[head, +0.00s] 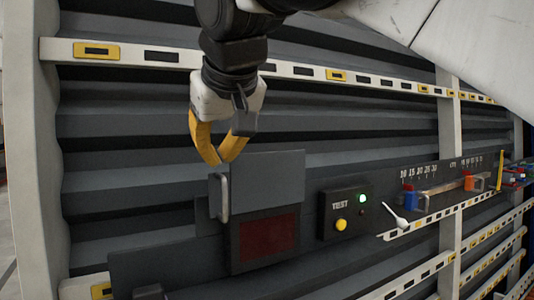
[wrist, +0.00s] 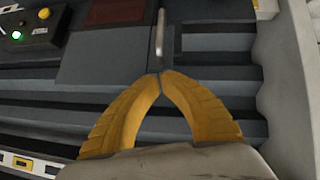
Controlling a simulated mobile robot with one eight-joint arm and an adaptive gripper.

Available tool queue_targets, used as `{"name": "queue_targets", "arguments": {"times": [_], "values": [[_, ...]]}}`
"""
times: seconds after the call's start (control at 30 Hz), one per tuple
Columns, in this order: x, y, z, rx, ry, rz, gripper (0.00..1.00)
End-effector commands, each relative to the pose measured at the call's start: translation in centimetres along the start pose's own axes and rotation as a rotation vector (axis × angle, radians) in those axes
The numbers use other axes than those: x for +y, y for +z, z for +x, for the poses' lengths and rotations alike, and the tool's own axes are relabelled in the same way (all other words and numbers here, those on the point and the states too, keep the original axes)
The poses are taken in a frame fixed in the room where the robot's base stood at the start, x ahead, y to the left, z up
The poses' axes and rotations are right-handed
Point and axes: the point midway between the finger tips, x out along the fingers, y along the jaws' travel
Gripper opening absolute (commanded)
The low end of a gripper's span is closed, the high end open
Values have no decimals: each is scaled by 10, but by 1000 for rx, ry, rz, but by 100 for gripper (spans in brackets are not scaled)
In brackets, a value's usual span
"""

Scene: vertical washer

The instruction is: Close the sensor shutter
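The sensor shutter (head: 275,178) is a flat grey panel with a vertical metal handle (head: 223,197) at its left edge. Below it a dark red sensor window (head: 265,237) is uncovered. My gripper (head: 219,163) has its yellow fingers closed tip to tip, just above the handle's top in the head view. In the wrist view the handle (wrist: 159,35) stands just beyond the fingertips (wrist: 160,74), with nothing visible between them. Whether the tips touch the handle is unclear. The red window also shows at the top of the wrist view (wrist: 118,10).
A black TEST box (head: 343,212) with a yellow button and a lit green lamp is right of the window. Farther right, a scale rail carries a blue block (head: 410,198) and a red block (head: 469,181). A white lever (head: 396,215) juts out. A pale upright post (head: 32,150) stands left.

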Motion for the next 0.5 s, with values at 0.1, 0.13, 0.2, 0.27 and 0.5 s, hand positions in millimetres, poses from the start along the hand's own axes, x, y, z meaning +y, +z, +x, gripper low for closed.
{"name": "queue_targets", "arguments": {"times": [0.1, 0.13, 0.2, 0.27, 0.5], "values": [[-4, 10, 4, 0, -1, -1, 0], [-4, 11, 5, 0, -1, -2, 0], [-5, 12, 5, 0, -1, -2, 0], [-5, 12, 5, 0, -1, -2, 0], [-5, 12, 4, 0, -1, -1, 0]]}}
